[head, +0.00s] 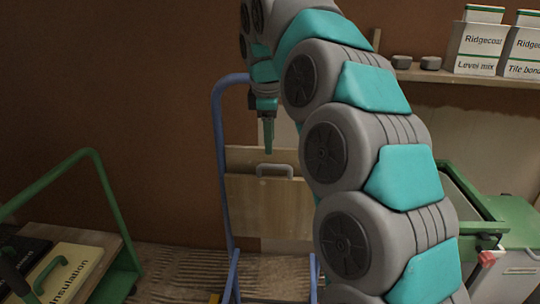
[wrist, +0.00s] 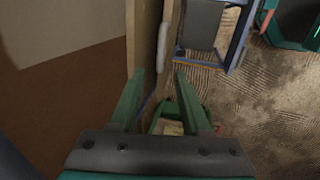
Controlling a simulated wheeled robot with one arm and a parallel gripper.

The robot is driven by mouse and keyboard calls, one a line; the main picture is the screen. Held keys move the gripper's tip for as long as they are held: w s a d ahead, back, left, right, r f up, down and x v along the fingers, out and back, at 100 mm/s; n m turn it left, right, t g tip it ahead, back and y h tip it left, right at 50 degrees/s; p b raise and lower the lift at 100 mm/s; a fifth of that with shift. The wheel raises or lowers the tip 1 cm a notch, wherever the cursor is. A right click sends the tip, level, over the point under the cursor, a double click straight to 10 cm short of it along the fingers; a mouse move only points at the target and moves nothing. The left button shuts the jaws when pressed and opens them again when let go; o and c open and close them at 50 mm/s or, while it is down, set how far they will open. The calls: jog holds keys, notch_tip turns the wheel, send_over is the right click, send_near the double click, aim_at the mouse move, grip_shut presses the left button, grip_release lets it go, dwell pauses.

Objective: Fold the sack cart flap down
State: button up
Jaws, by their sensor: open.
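The sack cart has a blue tube frame (head: 219,130) and stands near the brown wall. Its flap looks like an upright wooden panel (head: 250,208) with a grey bar handle (head: 276,167) near its top. My gripper (head: 268,151) points down just above the handle in the head view. In the wrist view my gripper (wrist: 159,72) is open and empty. The panel's edge (wrist: 145,35) and the pale grey handle (wrist: 163,48) lie beyond and between the fingertips. I cannot tell whether a finger touches them. My arm hides the cart's right side in the head view.
A green-framed trolley (head: 105,190) with an insulation pack (head: 75,273) stands at the left. A green bin-like unit (head: 515,225) is at the right. A shelf (head: 440,77) with boxes (head: 478,45) is at upper right. Ribbed floor (head: 180,262) shows between trolley and cart.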

aim_at(271, 165)
jog(key=shift+x, duration=3.6)
jog(key=shift+s, duration=0.1)
grip_shut()
